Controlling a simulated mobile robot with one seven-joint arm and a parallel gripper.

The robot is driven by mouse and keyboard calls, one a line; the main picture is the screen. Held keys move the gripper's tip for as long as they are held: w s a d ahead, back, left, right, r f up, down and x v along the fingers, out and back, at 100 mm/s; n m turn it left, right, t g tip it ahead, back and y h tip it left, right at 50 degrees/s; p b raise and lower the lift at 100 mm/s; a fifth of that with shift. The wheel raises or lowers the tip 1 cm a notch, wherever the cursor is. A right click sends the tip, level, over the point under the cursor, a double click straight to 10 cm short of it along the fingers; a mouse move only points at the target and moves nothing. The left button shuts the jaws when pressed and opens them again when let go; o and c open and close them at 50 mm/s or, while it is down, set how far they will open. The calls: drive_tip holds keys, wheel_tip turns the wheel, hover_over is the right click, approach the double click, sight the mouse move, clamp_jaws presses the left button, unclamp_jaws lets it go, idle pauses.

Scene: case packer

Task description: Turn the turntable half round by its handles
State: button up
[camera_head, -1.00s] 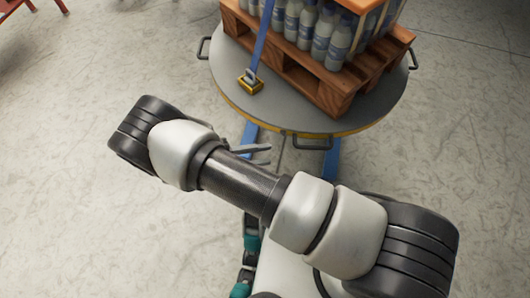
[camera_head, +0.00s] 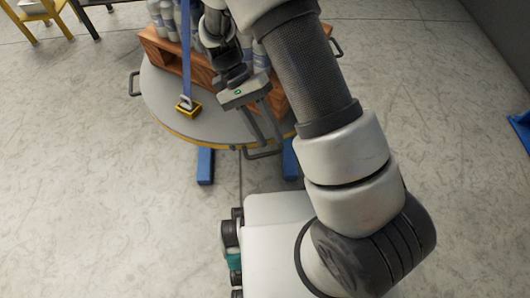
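The turntable (camera_head: 165,105) is a grey round plate with a yellow edge, at the upper middle of the head view. It carries a wooden pallet with bottles. A dark handle (camera_head: 134,84) sticks out at its left rim, another handle (camera_head: 337,46) shows at the right, and a front handle (camera_head: 262,154) is at the near rim. My gripper (camera_head: 268,128) points down at the front rim, its two thin fingers apart, close above the front handle. I cannot tell whether they touch it. My arm hides the turntable's right part.
Blue legs (camera_head: 205,166) stand below the rim. A yellow chair (camera_head: 22,22) is at the upper left. The floor at left is clear.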

sight(264, 154)
drive_tip(key=d+r+m+y, duration=0.4)
drive_tip(key=r, duration=0.1)
drive_tip(key=d+f+n+t+y+p, duration=0.1)
drive_tip(key=d+f+n+t+y, duration=0.3)
drive_tip(key=f+n, duration=0.55)
drive_tip(key=w+d+f+n+t+y+p, duration=0.1)
drive_tip(key=d+f+n+t+y, duration=0.45)
drive_tip(key=n, duration=0.85)
drive_tip(key=d+f+n+y+p, duration=0.1)
drive_tip(key=d+f+n+y, duration=0.35)
drive_tip(key=n, duration=0.75)
drive_tip(key=w+a+f, duration=0.1)
drive_tip(key=a, duration=0.5)
drive_tip(key=w+a+f+y, duration=0.1)
drive_tip(key=a+f, duration=0.1)
drive_tip(key=a, duration=0.4)
drive_tip(key=w+a+f+y+b, duration=0.1)
drive_tip(key=a, duration=0.5)
drive_tip(key=shift+a+f, duration=0.3)
clamp_jaws()
